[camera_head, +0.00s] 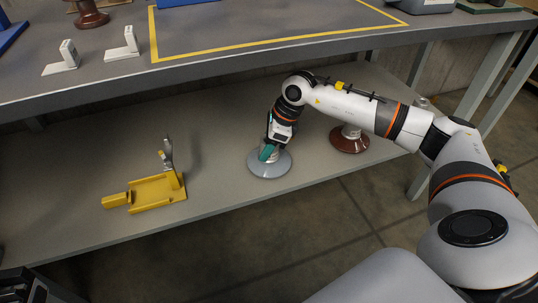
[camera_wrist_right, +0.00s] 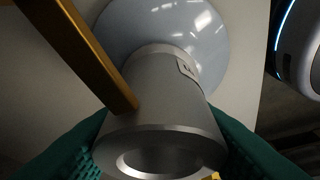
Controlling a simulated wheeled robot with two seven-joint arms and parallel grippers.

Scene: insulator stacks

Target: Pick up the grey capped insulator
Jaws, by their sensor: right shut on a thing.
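The grey capped insulator (camera_head: 268,166) stands on the lower shelf, with a wide blue-grey disc at its foot. In the right wrist view its grey metal cap (camera_wrist_right: 160,100) points toward the camera, with the disc (camera_wrist_right: 215,50) behind it. My right gripper (camera_head: 268,152) comes down onto the cap from above. Its teal pads lie on both sides of the cap, shut on it, and also show at the bottom of the right wrist view (camera_wrist_right: 160,158). The disc appears to rest on the shelf.
A brown insulator (camera_head: 349,141) stands close to the right, under my right arm. A yellow fixture (camera_head: 150,192) with a grey lever lies to the left on the lower shelf (camera_head: 75,170). The upper tabletop (camera_head: 195,66) overhangs the back. Bare shelf separates fixture and grey insulator.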

